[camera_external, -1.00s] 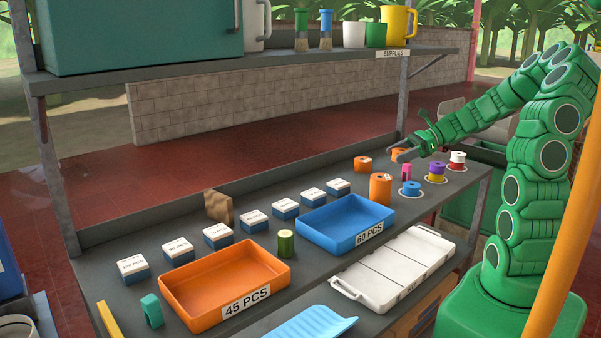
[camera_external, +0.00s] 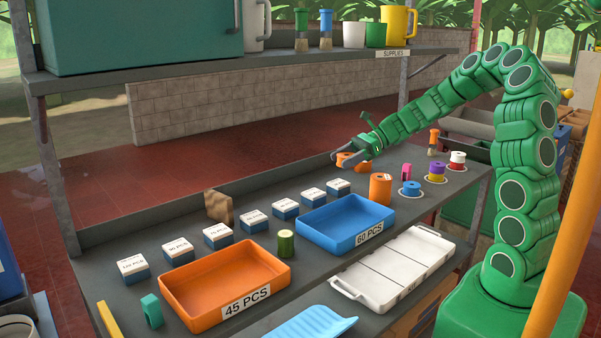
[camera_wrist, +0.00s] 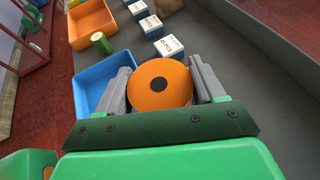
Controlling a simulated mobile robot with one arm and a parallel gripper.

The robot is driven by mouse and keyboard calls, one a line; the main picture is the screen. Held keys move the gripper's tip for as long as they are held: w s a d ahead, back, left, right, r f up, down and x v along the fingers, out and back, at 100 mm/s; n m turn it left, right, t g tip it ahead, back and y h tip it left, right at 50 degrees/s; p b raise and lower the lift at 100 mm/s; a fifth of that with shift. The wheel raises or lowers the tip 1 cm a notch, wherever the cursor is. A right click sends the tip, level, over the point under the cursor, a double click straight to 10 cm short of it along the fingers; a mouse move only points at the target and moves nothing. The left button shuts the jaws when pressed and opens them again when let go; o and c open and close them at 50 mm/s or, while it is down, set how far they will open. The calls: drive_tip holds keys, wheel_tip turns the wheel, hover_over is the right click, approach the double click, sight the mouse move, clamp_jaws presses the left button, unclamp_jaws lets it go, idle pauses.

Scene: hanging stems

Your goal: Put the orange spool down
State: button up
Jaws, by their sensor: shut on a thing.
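My gripper (camera_external: 355,159) is shut on an orange spool (camera_external: 344,159) and holds it above the back part of the bench. In the wrist view the spool (camera_wrist: 160,92) sits between both fingers, its round top with a dark centre hole facing the camera.
The blue tray (camera_external: 330,240) and a row of labelled boxes (camera_external: 338,188) lie to the left. Some bare grey bench shows between the boxes and the roll.

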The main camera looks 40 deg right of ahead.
drive_tip(key=w+a+f+n+g, duration=0.1)
drive_tip(key=w+a, duration=0.1)
drive_tip(key=a, duration=0.7)
drive_tip(key=w+a+n+g, duration=0.1)
drive_tip(key=w+a, duration=0.2)
drive_tip(key=a, duration=0.5)
hover_over(255, 208)
drive_tip(key=shift+y, duration=0.4)
drive_tip(key=shift+s+d+f, duration=0.1)
drive_tip(key=shift+f, duration=2.25)
drive_tip(key=shift+s+d+f, duration=0.1)
drive_tip(key=shift+f, duration=2.25)
drive_tip(key=shift+w+a+f, duration=0.15)
drive_tip(key=shift+w+f, duration=0.05)
drive_tip(key=shift+f, duration=1.65)
drive_tip(key=shift+f, duration=0.45)
